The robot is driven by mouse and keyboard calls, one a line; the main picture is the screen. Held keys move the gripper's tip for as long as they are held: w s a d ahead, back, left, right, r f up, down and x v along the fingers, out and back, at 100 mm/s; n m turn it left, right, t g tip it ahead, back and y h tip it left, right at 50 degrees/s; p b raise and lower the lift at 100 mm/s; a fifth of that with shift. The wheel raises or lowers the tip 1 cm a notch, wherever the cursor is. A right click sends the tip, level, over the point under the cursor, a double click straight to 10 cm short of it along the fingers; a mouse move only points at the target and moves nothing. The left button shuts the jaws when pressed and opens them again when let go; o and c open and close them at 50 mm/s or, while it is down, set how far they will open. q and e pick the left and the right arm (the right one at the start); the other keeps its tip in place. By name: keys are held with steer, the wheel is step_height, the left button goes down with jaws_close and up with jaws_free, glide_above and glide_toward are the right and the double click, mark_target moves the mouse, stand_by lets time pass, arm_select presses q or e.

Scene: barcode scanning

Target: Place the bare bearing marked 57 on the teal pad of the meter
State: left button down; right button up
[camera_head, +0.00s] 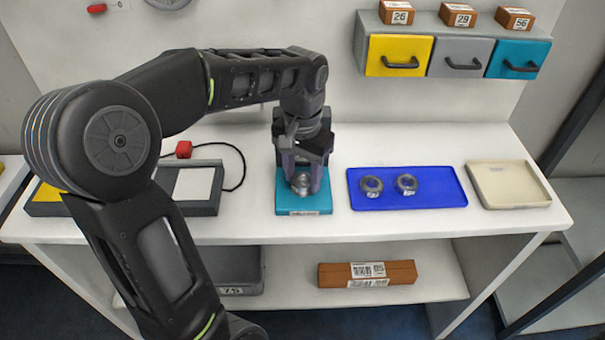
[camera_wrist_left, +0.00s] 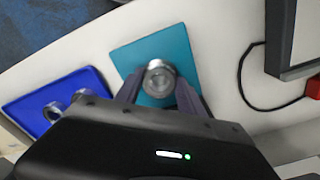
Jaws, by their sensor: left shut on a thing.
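The teal pad (camera_head: 303,205) lies on the white table, with a pale label on its front edge. A silver bearing (camera_head: 302,183) is between the fingertips of my left gripper (camera_head: 302,176), over the pad. My left gripper points down and is shut on this bearing. The left wrist view also shows the bearing (camera_wrist_left: 158,79) between the fingers, over the teal pad (camera_wrist_left: 150,48). I cannot tell whether it touches the pad, and its number is not readable. My right gripper is not in view.
A blue tray (camera_head: 430,198) with two bearings (camera_head: 371,186) (camera_head: 406,184) sits right of the pad. Beyond it is an empty cream tray (camera_head: 510,183). Left are a dark device with a white panel (camera_head: 193,184), a black cable and a red block (camera_head: 184,149). Drawers (camera_head: 458,60) hang behind.

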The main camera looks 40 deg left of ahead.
mark_target(303, 180)
arm_select(q)
steer(key=shift+f, duration=0.2)
steer(key=c, duration=0.7)
jaws_free()
steer(key=shift+r, duration=0.15)
steer(key=shift+r, duration=0.2)
step_height(303, 180, up, 5)
steer(key=shift+r, duration=0.2)
step_height(303, 180, up, 6)
steer(key=p, duration=0.4)
steer(key=shift+r, duration=0.2)
